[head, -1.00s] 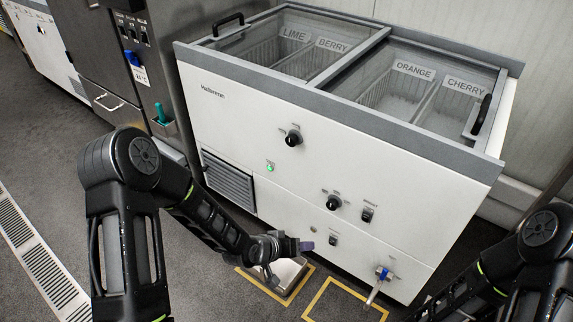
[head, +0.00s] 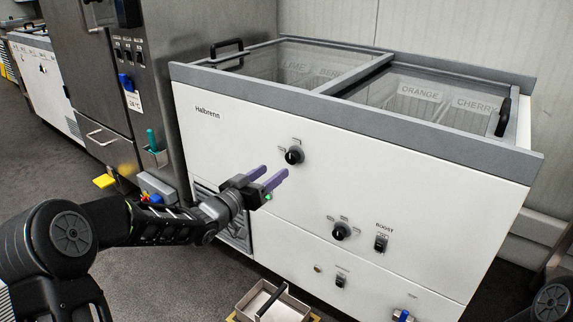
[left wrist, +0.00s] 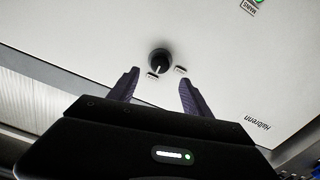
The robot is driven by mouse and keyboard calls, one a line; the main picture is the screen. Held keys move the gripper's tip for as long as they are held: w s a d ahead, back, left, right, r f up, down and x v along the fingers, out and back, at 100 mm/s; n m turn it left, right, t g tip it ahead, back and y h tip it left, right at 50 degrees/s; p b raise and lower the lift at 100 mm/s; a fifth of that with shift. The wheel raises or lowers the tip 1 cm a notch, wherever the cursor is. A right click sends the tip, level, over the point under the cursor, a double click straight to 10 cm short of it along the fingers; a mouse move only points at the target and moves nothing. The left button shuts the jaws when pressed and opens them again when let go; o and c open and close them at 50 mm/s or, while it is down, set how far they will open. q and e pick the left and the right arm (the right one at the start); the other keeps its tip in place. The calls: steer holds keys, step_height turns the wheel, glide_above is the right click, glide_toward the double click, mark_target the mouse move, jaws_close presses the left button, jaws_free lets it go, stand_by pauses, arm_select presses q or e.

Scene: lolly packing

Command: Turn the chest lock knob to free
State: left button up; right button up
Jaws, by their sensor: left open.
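The upper black knob (head: 294,155), with two small labels beside it, is on the white front of the chest freezer (head: 220,135); I take it for the lock knob. Its label text is too small to read. In the left wrist view the knob (left wrist: 159,62) carries a pale pointer mark and sits just beyond the gap between my fingertips. My left gripper (head: 275,170) is open and empty, its purple fingers pointing at the knob from the lower left. In the left wrist view the gripper (left wrist: 160,78) shows no contact with the knob. My right gripper is out of view.
A lower knob (head: 340,231) and a BOOST switch (head: 381,243) are on the same panel. A blue-handled tap (head: 402,315) is below. A tray (head: 244,303) is on the floor. A steel machine (head: 230,50) stands at the left.

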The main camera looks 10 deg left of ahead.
mark_target(290, 160)
arm_select(q)
steer(key=b+x, duration=0.1)
steer(key=x, duration=0.6)
steer(key=shift+w+d+b, duration=0.1)
steer(key=shift+w+b, duration=0.25)
steer(key=shift+c, duration=0.6)
jaws_close()
